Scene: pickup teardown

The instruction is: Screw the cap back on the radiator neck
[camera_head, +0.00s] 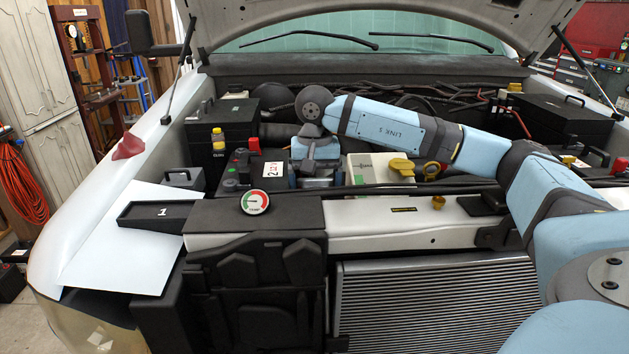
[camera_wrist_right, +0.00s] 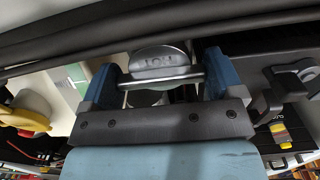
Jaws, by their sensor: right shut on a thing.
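A round grey metal cap (camera_wrist_right: 158,60) with raised lettering sits between the blue fingers of my right gripper (camera_wrist_right: 162,78) in the right wrist view. In the head view my right gripper (camera_head: 317,162) hangs near the battery area, behind the front panel; the cap cannot be made out clearly there. A small brass-coloured neck (camera_head: 438,202), which looks like the radiator neck, stands on the pale front panel, to the right of the gripper and apart from it. My left gripper is out of view.
A white reservoir with a yellow cap (camera_head: 402,167) stands right of the gripper. A black hose (camera_head: 420,188) runs along behind the front panel. A round gauge (camera_head: 255,202) and a black tray marked 1 (camera_head: 155,213) lie at the left. The raised hood is overhead.

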